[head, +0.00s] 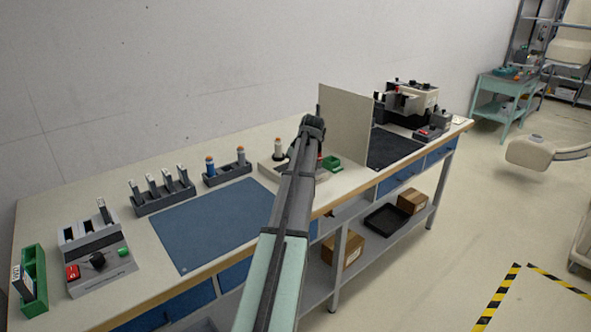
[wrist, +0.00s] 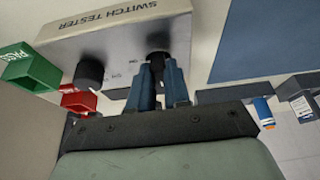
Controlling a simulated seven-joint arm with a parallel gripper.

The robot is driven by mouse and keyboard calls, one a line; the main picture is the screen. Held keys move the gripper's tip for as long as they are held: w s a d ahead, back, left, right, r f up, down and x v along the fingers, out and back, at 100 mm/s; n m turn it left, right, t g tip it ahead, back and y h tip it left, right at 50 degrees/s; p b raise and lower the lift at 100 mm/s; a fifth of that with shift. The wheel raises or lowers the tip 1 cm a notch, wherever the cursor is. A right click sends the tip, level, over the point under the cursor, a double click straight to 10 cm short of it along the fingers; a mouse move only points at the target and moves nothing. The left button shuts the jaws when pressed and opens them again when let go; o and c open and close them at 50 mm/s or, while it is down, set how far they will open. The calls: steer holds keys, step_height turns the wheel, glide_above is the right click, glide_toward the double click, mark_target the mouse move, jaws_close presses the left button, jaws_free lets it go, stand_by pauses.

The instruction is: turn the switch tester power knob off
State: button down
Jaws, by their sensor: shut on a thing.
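The switch tester (wrist: 115,35) is a beige box with its name upside down in the wrist view. Its front has two dark knobs: a round one (wrist: 90,73) at the left and a second one (wrist: 158,60) between my fingers. My gripper (wrist: 160,75) is shut on this second knob, whose pointer and setting I cannot read. Small lettering between the knobs is too blurred to read. In the head view the tester (head: 266,167) is at the middle of the bench, mostly hidden by my arm and gripper (head: 313,122).
A green PASS bin (wrist: 28,70) and a red bin (wrist: 78,101) are beside the tester. A blue mat (head: 205,225), a grey box with a red switch (head: 97,262) and a rack (head: 163,197) are to the left. An upright beige panel (head: 345,122) stands close behind my gripper.

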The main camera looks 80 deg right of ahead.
steer(key=shift+f, duration=0.1)
steer(key=c, duration=1.1)
jaws_free()
steer(key=v, duration=1.4)
steer(key=shift+w, duration=0.15)
steer(key=shift+d, duration=0.1)
